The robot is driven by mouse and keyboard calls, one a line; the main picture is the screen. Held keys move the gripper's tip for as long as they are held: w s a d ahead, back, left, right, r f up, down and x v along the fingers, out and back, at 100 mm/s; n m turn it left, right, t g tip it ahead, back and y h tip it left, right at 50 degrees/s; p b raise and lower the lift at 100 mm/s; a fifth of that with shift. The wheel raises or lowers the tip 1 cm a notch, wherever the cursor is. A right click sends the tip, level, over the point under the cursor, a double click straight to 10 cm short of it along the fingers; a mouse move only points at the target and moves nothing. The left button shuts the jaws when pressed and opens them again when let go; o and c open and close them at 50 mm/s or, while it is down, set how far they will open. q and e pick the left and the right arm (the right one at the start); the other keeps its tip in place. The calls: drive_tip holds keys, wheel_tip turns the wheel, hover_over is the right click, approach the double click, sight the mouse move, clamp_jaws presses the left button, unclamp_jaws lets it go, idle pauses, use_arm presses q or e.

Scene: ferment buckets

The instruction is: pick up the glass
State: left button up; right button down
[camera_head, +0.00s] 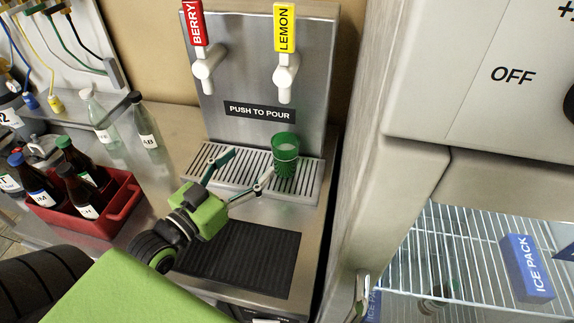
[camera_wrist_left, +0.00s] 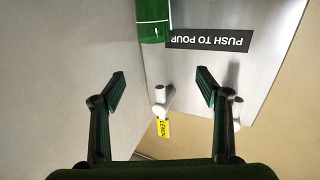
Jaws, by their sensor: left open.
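The glass (camera_head: 285,155) is a green tumbler standing upright on the slotted drip tray (camera_head: 214,180), below the yellow LEMON tap (camera_head: 286,75). In the left wrist view, which is upside down, the glass (camera_wrist_left: 152,20) is cut off by the top edge. My left gripper (camera_head: 244,170) is open and empty, in front of the glass and to its left. In the left wrist view its two spread fingers (camera_wrist_left: 161,85) have nothing between their pads, and the glass lies beyond them. I cannot make out my right gripper.
A red BERRY tap (camera_head: 207,66) is left of the LEMON tap. A red crate (camera_head: 105,222) of dark bottles and two clear bottles (camera_head: 147,128) stand at left. A grey cabinet side (camera_head: 358,150) and wire-shelved compartment with ice packs (camera_head: 527,268) close off the right.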

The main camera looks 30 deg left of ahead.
sight(275, 148)
use_arm(q)
drive_tip(key=w+f, duration=0.1)
drive_tip(key=w, duration=0.5)
drive_tip(key=w+d+f, duration=0.1)
drive_tip(key=w, duration=0.1)
drive_tip(key=shift+w+d+f, duration=0.1)
drive_tip(key=shift+w+f, duration=0.2)
drive_tip(key=shift+w, duration=0.1)
drive_tip(key=w+p, duration=0.1)
drive_tip(key=w, duration=0.1)
drive_tip(key=w+d+p, duration=0.1)
drive_tip(key=w, duration=0.1)
drive_tip(key=shift+w+d, duration=0.15)
drive_tip(key=shift+w, duration=0.1)
drive_tip(key=shift+w+f, duration=0.1)
drive_tip(key=shift+w, duration=0.25)
use_arm(e)
drive_tip(key=shift+w+a+r, duration=0.1)
drive_tip(key=shift+w+r, duration=0.35)
drive_tip(key=shift+r, duration=0.05)
use_arm(q)
drive_tip(key=shift+s, duration=0.1)
drive_tip(key=c, duration=1.9)
clamp_jaws()
